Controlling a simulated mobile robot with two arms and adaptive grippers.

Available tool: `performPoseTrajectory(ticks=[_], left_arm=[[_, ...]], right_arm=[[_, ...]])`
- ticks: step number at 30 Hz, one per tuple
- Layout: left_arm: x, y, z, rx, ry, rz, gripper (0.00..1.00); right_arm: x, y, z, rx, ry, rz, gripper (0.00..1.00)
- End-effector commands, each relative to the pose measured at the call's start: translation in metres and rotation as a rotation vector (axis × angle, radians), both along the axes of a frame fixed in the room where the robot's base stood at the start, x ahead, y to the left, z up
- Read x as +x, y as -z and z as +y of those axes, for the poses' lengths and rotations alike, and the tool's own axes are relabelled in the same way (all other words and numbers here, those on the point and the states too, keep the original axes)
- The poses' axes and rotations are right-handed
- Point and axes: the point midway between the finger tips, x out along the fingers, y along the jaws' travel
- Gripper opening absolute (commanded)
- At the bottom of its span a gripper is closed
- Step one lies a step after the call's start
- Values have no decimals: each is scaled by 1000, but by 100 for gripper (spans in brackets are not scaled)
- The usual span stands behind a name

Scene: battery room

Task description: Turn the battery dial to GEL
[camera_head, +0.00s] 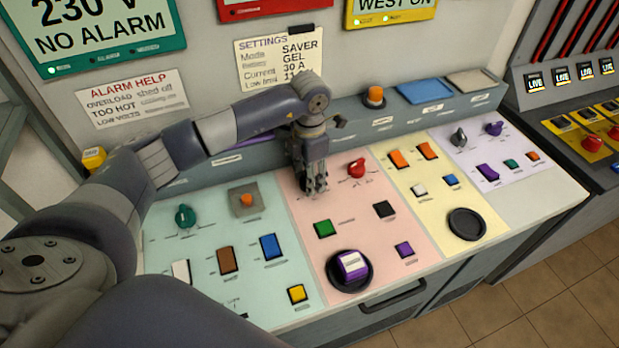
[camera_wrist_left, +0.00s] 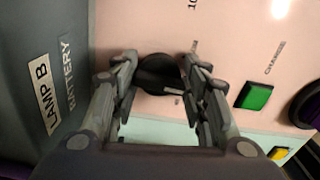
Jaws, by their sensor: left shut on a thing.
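The black battery dial (camera_wrist_left: 158,73) is on the pink panel, between the fingertips of my left gripper in the left wrist view. The word BATTERY is printed on the grey strip beside it. In the head view my left gripper (camera_head: 314,188) points down at the upper left of the pink panel (camera_head: 310,270) and hides the dial. It is shut on the dial. The dial's position marks are mostly hidden or too small to read. A settings note (camera_head: 280,62) on the wall shows SAVER, GEL and 30 A. My right gripper is not in view.
A red knob (camera_head: 356,168) stands close to the right of my left gripper. A green switch (camera_head: 323,229) and a black switch (camera_head: 384,209) lie nearer the front. A green knob (camera_head: 185,216) is on the teal panel. A raised ledge runs behind the gripper.

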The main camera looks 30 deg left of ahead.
Motion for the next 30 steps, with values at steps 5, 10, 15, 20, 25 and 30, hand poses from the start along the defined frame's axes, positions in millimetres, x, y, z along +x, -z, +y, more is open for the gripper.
performPoseTrajectory(ticks=[5,10,15,20,25,30], left_arm=[[2,-2,1,1,-50,-8,18],[2,-2,1,1,-69,-8,18],[2,-3,1,1,-70,-8,18],[3,-3,1,0,-70,-9,18],[2,-3,1,1,-69,-6,58],[1,-1,1,1,-68,-4,58]], right_arm=[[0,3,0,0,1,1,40],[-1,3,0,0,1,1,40],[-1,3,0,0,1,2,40],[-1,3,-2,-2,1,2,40],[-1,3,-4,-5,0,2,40],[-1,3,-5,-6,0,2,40]])
